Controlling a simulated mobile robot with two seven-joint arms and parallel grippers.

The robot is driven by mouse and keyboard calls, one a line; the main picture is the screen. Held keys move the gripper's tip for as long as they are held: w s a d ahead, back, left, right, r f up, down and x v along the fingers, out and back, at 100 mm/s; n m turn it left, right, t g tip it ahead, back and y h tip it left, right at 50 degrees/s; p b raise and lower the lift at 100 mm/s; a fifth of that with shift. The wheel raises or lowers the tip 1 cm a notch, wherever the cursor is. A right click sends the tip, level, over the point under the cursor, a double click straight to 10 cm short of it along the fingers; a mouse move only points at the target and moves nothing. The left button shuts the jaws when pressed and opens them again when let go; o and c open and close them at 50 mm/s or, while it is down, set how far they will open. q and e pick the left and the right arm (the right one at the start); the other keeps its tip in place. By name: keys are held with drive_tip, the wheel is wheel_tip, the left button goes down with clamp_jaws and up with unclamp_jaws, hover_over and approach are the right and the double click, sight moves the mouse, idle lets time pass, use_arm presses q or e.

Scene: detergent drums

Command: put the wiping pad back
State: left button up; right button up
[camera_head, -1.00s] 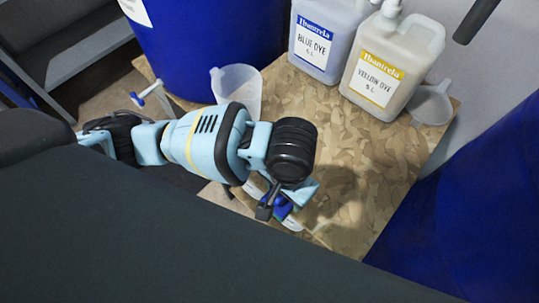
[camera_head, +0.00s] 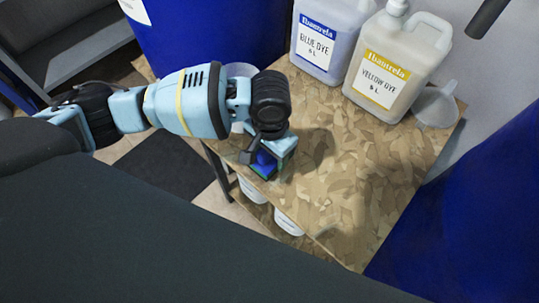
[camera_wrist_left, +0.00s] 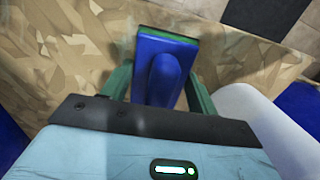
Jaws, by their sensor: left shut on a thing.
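The wiping pad (camera_head: 264,163) is blue with a green layer at its edge. My left gripper (camera_head: 268,156) is shut on it, over the front left edge of the wooden table (camera_head: 345,190). In the left wrist view the pad (camera_wrist_left: 163,70) has a raised blue handle between the two fingers of the gripper (camera_wrist_left: 160,88). I cannot tell whether the pad touches the table top. My right gripper is not in view.
A blue dye jug (camera_head: 328,38) and a yellow dye jug (camera_head: 397,65) stand at the back of the table. A funnel (camera_head: 436,104) stands at the right corner, and another (camera_head: 238,72) is partly behind my left arm. White containers (camera_head: 288,222) sit below the table top. Blue drums (camera_head: 215,35) flank the table.

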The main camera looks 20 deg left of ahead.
use_arm(q)
wheel_tip(320, 180, down, 2)
drive_tip(key=shift+f, duration=0.1)
drive_tip(key=o, duration=1.3)
drive_tip(key=shift+c, duration=0.2)
drive_tip(key=shift+r, duration=0.25)
wheel_tip(320, 180, up, 11)
drive_tip(key=shift+r+p, duration=0.1)
drive_tip(key=shift+p, duration=1.15)
drive_tip(key=shift+r, duration=0.3)
